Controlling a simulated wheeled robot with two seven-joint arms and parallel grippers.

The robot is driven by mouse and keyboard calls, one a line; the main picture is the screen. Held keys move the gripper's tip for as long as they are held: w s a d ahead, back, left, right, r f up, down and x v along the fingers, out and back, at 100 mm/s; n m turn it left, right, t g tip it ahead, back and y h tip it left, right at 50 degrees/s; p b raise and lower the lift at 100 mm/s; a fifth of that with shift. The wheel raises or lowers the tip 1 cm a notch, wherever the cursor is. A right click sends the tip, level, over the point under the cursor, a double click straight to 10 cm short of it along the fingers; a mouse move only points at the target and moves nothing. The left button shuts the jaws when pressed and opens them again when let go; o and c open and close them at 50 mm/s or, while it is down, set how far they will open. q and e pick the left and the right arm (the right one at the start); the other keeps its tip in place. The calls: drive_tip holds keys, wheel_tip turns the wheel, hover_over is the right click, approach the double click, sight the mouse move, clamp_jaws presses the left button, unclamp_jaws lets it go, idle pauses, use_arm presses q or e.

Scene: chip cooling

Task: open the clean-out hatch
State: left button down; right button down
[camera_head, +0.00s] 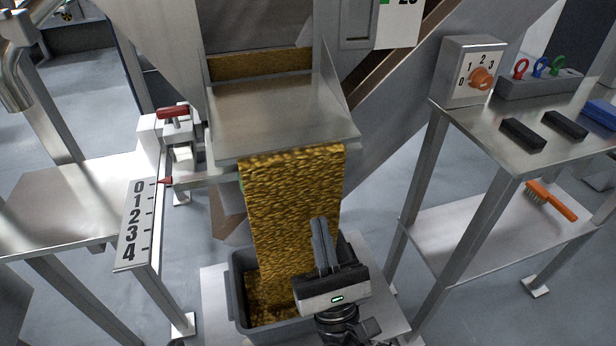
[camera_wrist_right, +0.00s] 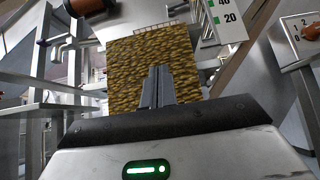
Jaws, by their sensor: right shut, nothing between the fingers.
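The metal flap (camera_head: 280,115) below the chute opening, which I take to be the clean-out hatch, lies folded out like a sloping shelf with side walls. A thick sheet of golden chips (camera_head: 290,205) falls from its front edge into a grey bin (camera_head: 242,310). The chips also fill the middle of the right wrist view (camera_wrist_right: 135,60). My right gripper (camera_head: 319,228) is shut and empty, its fingers in front of the falling chips, above the bin. Its fingertips (camera_wrist_right: 158,75) also show in the right wrist view. My left gripper is not in view.
A red handle (camera_head: 172,112) and a 0-to-4 scale (camera_head: 138,220) stand at left. At right, a dial box (camera_head: 473,70) with an orange knob stands on a metal table (camera_head: 465,112) with black blocks. An orange brush (camera_head: 552,201) lies on the lower shelf.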

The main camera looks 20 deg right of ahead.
sight(312, 178)
drive_tip(key=p+x, duration=0.3)
drive_tip(key=x, duration=0.6)
drive_tip(key=shift+s+r, duration=0.1)
drive_tip(key=shift+s, duration=0.05)
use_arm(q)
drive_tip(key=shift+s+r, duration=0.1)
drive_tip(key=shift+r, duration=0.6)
use_arm(e)
drive_tip(key=shift+w+r, duration=0.25)
drive_tip(key=shift+w, duration=0.1)
